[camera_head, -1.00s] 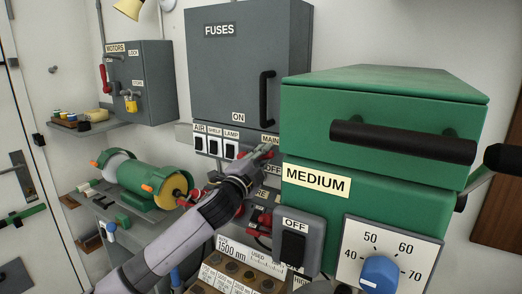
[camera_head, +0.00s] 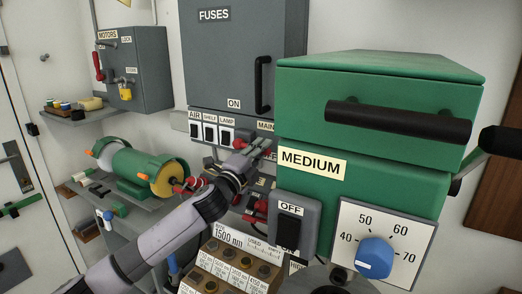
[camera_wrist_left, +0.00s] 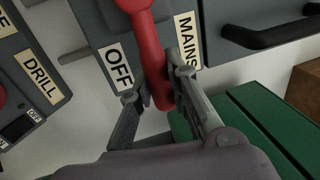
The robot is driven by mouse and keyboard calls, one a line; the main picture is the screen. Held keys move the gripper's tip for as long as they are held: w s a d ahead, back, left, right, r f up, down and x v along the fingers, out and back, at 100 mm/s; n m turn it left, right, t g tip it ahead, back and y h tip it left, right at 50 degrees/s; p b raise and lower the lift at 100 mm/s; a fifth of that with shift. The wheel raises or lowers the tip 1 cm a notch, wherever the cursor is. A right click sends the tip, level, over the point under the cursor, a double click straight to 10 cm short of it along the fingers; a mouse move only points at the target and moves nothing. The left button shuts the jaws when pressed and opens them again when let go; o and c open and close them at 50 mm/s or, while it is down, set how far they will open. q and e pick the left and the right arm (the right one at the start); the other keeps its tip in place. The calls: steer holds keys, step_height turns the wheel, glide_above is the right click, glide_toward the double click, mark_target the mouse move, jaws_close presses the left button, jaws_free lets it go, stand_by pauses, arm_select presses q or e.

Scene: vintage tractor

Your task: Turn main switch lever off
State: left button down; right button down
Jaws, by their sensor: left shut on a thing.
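The red main switch lever (camera_wrist_left: 155,60) stands out beside the white OFF label (camera_wrist_left: 118,66) and the MAINS label (camera_wrist_left: 187,40) in the left wrist view. My left gripper (camera_wrist_left: 158,86) has its two grey fingers on either side of the lever's rounded handle end and is shut on it. In the head view my left gripper (camera_head: 259,147) is below the MAINS label (camera_head: 266,126), under the fuse box, and covers most of the lever and part of the OFF label there. My right gripper is not in view.
A grey OFF switch box (camera_head: 289,225) is below right, and a green bench grinder (camera_head: 135,165) is to the left.

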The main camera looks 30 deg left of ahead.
arm_select(q)
steer(key=shift+f, duration=0.1)
steer(key=c, duration=1.5)
jaws_free()
steer(key=v, duration=1.2)
